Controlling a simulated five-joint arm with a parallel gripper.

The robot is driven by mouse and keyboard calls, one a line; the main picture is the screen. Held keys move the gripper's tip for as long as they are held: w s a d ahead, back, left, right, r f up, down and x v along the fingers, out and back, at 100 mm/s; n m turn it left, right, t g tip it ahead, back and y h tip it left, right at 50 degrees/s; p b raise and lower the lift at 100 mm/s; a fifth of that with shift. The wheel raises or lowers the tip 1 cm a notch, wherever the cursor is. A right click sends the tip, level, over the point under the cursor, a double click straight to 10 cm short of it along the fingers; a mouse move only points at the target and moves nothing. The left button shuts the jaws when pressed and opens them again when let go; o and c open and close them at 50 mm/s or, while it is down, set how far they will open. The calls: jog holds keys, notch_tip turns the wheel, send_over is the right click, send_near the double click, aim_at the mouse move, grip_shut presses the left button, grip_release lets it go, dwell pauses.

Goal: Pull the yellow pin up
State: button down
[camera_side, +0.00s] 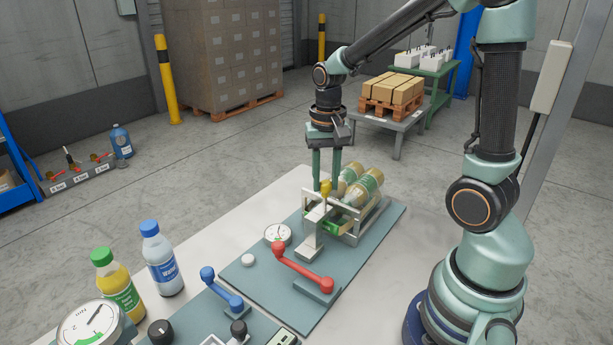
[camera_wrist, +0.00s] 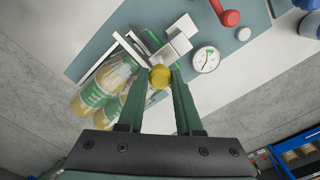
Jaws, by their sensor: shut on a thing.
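The yellow pin (camera_side: 325,188) stands at the white bracket (camera_side: 313,228) beside the bottle rack. In the wrist view its round yellow head (camera_wrist: 160,77) sits between the tips of my two green fingers. My gripper (camera_side: 326,186) points straight down from above and is shut on the pin. The pin's lower part is hidden behind the bracket and the fingers, so I cannot tell how deep it sits.
Bottles (camera_side: 362,188) lie in a metal rack (camera_side: 372,222) close to my fingers. A red lever (camera_side: 303,268), a gauge (camera_side: 278,234) and a blue lever (camera_side: 222,289) are nearby. Two upright bottles (camera_side: 161,260) stand at the left.

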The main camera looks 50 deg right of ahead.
jog(key=shift+r, duration=0.9)
jog(key=c, duration=0.6)
grip_release()
notch_tip(320, 180, up, 12)
jog(key=shift+r, duration=0.1)
jog(key=s+a+f+n+t, duration=0.1)
jog(key=a+n+t, duration=0.1)
jog(key=n, duration=0.1)
jog(key=s+a+f+n+t, duration=0.1)
jog(key=s+a+n, duration=0.1)
jog(key=a+n, duration=0.1)
jog(key=s+a+f+n+t, duration=0.1)
jog(key=a+f+n+t, duration=0.1)
jog(key=a+n, duration=0.1)
jog(key=shift+s+t, duration=0.25)
jog(key=shift+t, duration=0.05)
